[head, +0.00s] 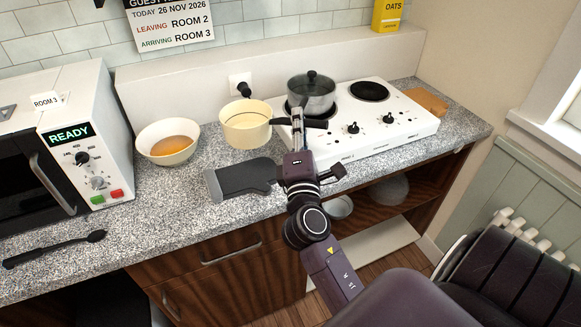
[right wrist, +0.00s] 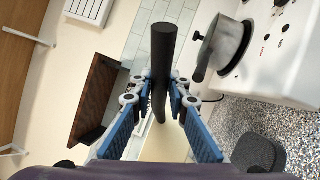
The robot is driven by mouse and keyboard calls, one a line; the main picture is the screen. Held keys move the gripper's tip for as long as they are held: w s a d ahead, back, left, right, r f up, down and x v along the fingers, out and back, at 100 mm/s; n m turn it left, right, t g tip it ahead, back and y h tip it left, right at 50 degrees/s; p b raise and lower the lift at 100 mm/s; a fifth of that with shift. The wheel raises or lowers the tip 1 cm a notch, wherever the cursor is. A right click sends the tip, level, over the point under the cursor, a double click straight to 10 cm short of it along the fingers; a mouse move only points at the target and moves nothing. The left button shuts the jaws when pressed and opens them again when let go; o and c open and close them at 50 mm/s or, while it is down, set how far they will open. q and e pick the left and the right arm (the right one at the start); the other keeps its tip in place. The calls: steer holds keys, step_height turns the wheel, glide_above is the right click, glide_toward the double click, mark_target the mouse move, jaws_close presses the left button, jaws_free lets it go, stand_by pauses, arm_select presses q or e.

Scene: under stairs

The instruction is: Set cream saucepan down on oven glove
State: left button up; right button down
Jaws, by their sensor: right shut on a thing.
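The cream saucepan (head: 246,131) is behind the grey oven glove (head: 238,181), beside the hob, with its dark handle pointing right. I cannot tell whether its base touches the worktop. My right gripper (head: 298,120) is shut on that handle; in the right wrist view the black handle (right wrist: 163,60) stands between the blue finger pads. Part of the cream pan (right wrist: 168,145) shows behind them. The oven glove lies flat on the worktop with nothing on it, its right end partly covered by my arm. A dark grey piece of it (right wrist: 258,153) shows in the wrist view. My left gripper is out of view.
A white hob (head: 400,125) with a lidded steel pot (head: 311,96) stands right of the saucepan. A bowl of orange food (head: 168,142) is to the left, then a microwave (head: 90,140). A black spoon (head: 55,248) lies front left. Bare worktop (head: 165,205) is left of the glove.

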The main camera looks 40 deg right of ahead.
step_height(320, 180, down, 13)
steer(key=b, duration=0.3)
steer(key=shift+r, duration=0.2)
steer(key=shift+f, duration=0.15)
steer(key=c, duration=1.9)
jaws_free()
